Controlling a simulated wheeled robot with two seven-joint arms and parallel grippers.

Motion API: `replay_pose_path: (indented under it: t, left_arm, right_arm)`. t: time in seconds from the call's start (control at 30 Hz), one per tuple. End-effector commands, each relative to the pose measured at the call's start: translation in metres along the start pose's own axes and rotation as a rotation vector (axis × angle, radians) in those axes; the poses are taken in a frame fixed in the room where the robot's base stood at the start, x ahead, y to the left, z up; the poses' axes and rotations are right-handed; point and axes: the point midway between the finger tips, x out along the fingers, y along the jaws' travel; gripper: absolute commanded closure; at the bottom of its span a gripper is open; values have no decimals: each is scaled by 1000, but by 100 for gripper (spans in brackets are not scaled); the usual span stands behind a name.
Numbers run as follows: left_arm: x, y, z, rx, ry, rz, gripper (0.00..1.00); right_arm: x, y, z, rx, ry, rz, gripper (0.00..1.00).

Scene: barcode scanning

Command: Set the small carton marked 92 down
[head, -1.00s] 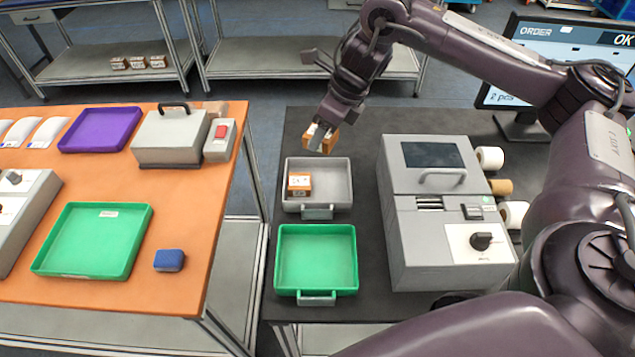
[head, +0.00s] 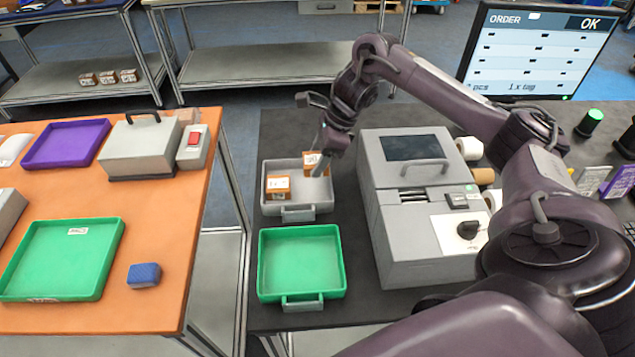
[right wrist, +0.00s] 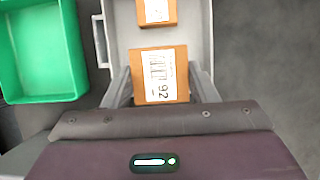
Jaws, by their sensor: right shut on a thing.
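The small carton marked 92 (right wrist: 160,75) is brown with a white label, seen in the right wrist view between the fingers of my right gripper (right wrist: 162,92). In the head view this carton (head: 314,161) is at the right part of the grey tray (head: 322,203), partly hidden by my right gripper (head: 321,168), which is shut on it. I cannot tell whether its underside touches the tray floor. A second small carton (head: 278,187) sits in the tray to its left; it also shows in the right wrist view (right wrist: 157,11). My left gripper is not in view.
A green tray (head: 263,274) stands in front of the grey tray. A grey machine (head: 415,225) stands close on the right. The orange table (head: 150,220) is across a gap to the left. A monitor (head: 535,50) stands at the back right.

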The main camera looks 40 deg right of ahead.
Motion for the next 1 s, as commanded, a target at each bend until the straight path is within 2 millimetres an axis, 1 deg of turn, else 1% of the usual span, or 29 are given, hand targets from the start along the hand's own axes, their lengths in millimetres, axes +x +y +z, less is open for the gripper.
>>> replay_pose_path:
  t: [0.03,0.1,0.33,0.4,0.43,0.5,0.6,0.83,0.97,1.0]
  left_arm:
    - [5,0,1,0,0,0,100]
    - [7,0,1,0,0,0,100]
    - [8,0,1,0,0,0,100]
    - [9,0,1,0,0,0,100]
    - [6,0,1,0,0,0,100]
    - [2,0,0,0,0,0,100]
    - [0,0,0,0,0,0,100]
    - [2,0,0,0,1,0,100]
    - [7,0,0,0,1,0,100]
    - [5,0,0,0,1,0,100]
  right_arm:
    - [14,2,-4,1,-2,5,74]
    - [23,1,-9,2,-3,4,74]
    - [37,0,-15,-1,-2,1,74]
    - [45,1,-18,2,-1,3,74]
    - [47,1,-19,3,-1,4,74]
    - [56,1,-23,2,0,4,74]
    - [66,0,-27,0,-1,1,74]
    - [68,0,-28,-1,-1,-1,74]
    - [71,0,-29,-1,-1,-1,74]
    - [70,0,-29,-1,-1,-1,44]
